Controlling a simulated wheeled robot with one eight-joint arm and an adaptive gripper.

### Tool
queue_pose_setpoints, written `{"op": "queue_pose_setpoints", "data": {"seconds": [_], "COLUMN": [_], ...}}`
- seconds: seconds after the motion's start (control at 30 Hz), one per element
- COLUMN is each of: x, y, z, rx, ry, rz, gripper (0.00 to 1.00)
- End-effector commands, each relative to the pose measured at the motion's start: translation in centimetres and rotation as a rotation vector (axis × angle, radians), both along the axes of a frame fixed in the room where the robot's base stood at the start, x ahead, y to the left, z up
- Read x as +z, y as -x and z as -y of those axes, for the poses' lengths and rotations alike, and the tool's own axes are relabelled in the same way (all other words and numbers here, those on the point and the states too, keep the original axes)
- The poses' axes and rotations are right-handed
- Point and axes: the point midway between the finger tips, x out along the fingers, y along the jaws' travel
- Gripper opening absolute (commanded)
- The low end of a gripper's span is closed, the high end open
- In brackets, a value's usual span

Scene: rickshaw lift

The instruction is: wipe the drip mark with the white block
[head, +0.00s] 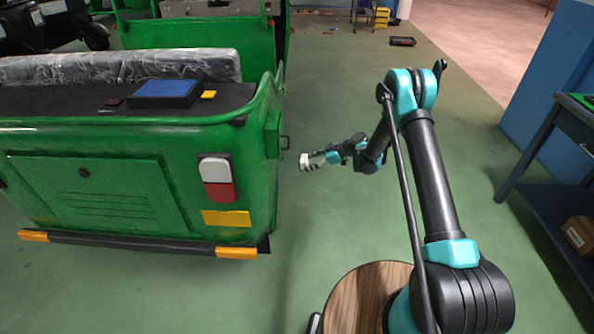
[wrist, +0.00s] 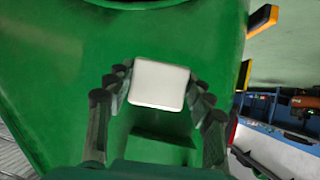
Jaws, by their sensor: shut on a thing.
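My gripper (head: 316,159) is shut on the white block (head: 304,162) and holds it in the air just right of the green rickshaw's rear corner (head: 262,140). In the wrist view the white block (wrist: 158,83) sits between the finger pads, its pale flat face showing. Green rickshaw bodywork (wrist: 60,45) fills much of the view beyond it. Whether the block touches that bodywork I cannot tell. I cannot make out a drip mark in either view; it may be hidden or too faint.
A blue pad (head: 166,90) and a small yellow piece (head: 209,95) lie on the rickshaw's rear deck. A dark metal workbench (head: 545,150) stands at the right.

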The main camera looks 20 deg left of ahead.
Motion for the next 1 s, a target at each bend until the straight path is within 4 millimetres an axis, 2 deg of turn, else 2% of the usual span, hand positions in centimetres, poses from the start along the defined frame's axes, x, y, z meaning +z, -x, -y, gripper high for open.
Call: {"op": "queue_pose_setpoints", "data": {"seconds": [0.03, 0.1, 0.23, 0.57, 1.0], "x": [-0.5, -0.7, -0.9, -0.9, -0.9], "y": [1.3, 2.8, 4.4, 5.1, 5.9], "z": [-1.2, -2.2, -3.3, -4.7, -8.7], "rx": [0.032, 0.063, 0.088, 0.093, 0.092], "ry": [-0.042, -0.088, -0.134, -0.145, -0.143], "rz": [-0.007, -0.017, -0.027, -0.031, -0.03], "gripper": [0.3, 0.3, 0.3, 0.3, 0.3]}}
